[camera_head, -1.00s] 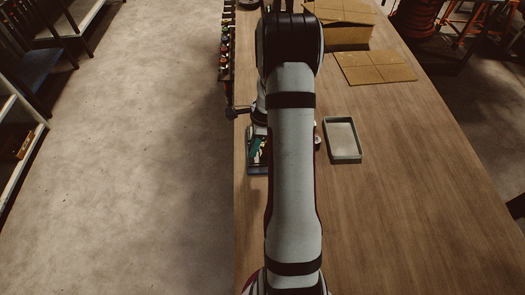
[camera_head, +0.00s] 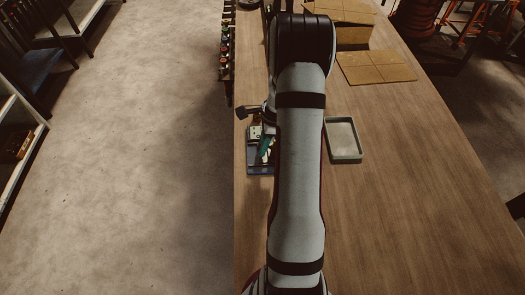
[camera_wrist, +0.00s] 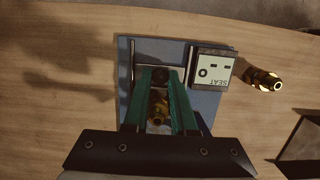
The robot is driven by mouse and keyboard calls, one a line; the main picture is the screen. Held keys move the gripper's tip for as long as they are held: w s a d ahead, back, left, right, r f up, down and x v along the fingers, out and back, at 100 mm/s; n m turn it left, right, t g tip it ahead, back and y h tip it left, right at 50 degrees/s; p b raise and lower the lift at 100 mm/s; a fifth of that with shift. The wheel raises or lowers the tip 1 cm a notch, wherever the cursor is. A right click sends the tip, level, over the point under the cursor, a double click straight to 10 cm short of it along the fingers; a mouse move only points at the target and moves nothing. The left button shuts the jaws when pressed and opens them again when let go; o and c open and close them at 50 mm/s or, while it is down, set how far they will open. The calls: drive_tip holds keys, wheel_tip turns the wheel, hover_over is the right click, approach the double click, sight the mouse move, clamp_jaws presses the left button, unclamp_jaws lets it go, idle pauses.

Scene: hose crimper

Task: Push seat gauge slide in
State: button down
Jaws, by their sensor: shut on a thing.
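The seat gauge has a small pale display marked SEAT (camera_wrist: 211,66) on a blue-grey base plate (camera_wrist: 206,103), which also shows on the table's left side in the head view (camera_head: 257,170). My gripper (camera_wrist: 159,75) reaches over the plate, its two green fingers left of the display. It is shut on a dark part between the fingertips, which looks like the gauge slide and is mostly hidden. A brass fitting (camera_wrist: 158,106) shows in the gap between the fingers; I cannot tell whether they touch it. My arm hides part of the gauge in the head view.
Another brass fitting (camera_wrist: 262,80) is right of the display. A shallow grey tray (camera_head: 344,156) stands to the right of my arm. Flat cardboard (camera_head: 375,68) lies farther back.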

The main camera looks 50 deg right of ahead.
drive_tip(key=shift+s+d, duration=0.65)
drive_tip(key=shift+d, duration=0.05)
unclamp_jaws()
idle(0.5)
wheel_tip(320, 180, up, 9)
idle(0.9)
